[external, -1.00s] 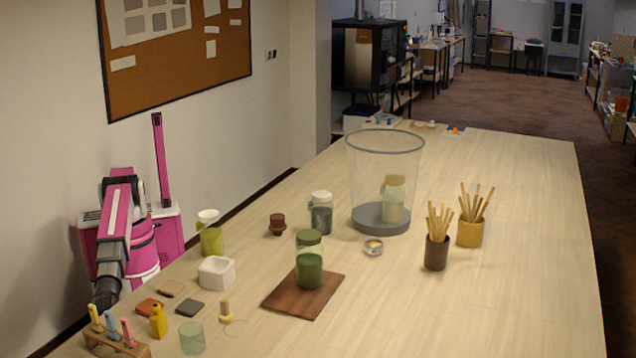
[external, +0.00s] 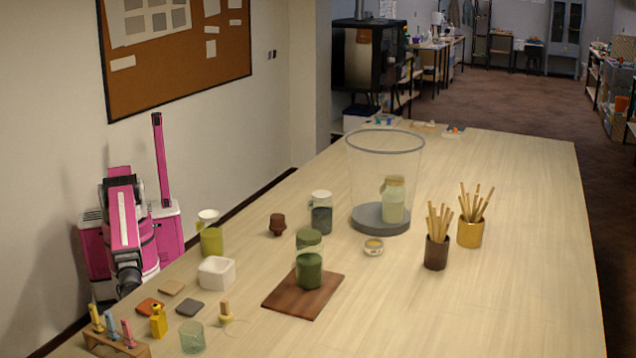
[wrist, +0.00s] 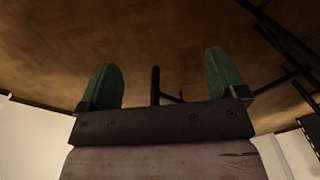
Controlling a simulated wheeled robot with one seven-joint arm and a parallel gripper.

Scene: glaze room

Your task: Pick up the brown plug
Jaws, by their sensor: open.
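The brown plug (external: 277,225) is a small dark reddish-brown stopper with a wider top. It stands on the table in the external view, left of a jar with grey-blue contents. My gripper is open and empty in the wrist view (wrist: 162,82), with two green fingers set wide apart. The plug is not in the wrist view. In the external view my arm is folded low beside the table's left edge, well short of the plug; the fingers cannot be made out there.
A white square bowl (external: 217,272), a yellow-green jar (external: 211,241) and glaze tiles (external: 190,308) stand nearer my arm. A green jar (external: 309,272) on a brown board (external: 284,299) and a clear bin (external: 381,218) stand to the right.

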